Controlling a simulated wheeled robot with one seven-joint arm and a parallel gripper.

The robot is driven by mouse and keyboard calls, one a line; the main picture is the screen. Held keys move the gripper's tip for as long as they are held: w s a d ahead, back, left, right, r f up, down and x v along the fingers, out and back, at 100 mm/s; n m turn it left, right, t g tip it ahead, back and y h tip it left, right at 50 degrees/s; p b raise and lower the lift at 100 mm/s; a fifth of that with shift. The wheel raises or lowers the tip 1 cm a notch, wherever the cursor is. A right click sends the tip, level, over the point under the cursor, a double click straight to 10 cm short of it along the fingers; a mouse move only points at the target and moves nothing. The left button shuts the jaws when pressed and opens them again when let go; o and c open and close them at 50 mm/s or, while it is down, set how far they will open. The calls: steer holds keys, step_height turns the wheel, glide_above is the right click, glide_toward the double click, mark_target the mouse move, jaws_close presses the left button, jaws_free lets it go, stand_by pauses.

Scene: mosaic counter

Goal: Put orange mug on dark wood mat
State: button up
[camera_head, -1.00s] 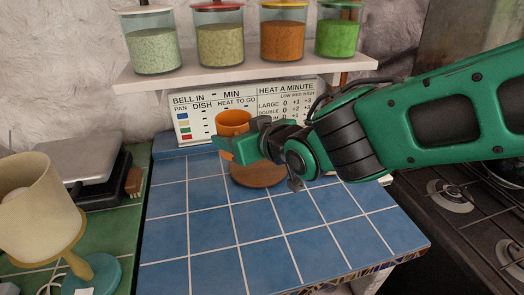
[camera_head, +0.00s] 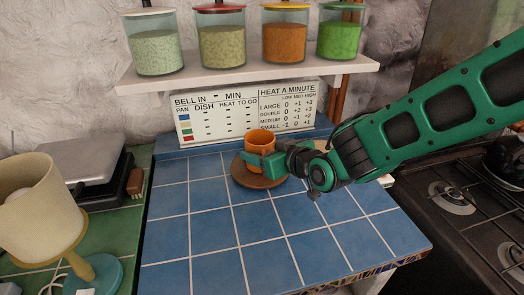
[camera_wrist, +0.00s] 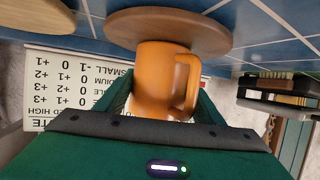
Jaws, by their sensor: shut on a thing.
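The orange mug (camera_head: 259,138) is in my gripper, over the round dark wood mat (camera_head: 240,178) on the blue tiled counter. My gripper (camera_head: 262,160) is shut on the mug, coming in from the right. In the wrist view the picture is upside down; the orange mug (camera_wrist: 155,75) sits between the green fingers with its handle to the right. Its base is at or very close to the mat (camera_wrist: 170,25). I cannot tell whether it touches. The mug looks upright. Part of it is hidden behind the gripper in the head view.
A white heating chart (camera_head: 240,112) stands behind the mat, under a shelf (camera_head: 240,77) with several glass jars. A lamp (camera_head: 40,215) and a scale-like device (camera_head: 70,165) are at the left. A stove (camera_head: 455,200) is at the right. The front tiles are clear.

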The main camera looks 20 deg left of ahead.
steer(key=o, duration=1.3)
steer(key=shift+c, duration=0.2)
steer(key=shift+s+d+r, duration=0.25)
steer(key=shift+d+r, duration=0.05)
steer(key=shift+d, duration=0.05)
steer(key=v, duration=1.1)
steer(key=shift+f, duration=0.1)
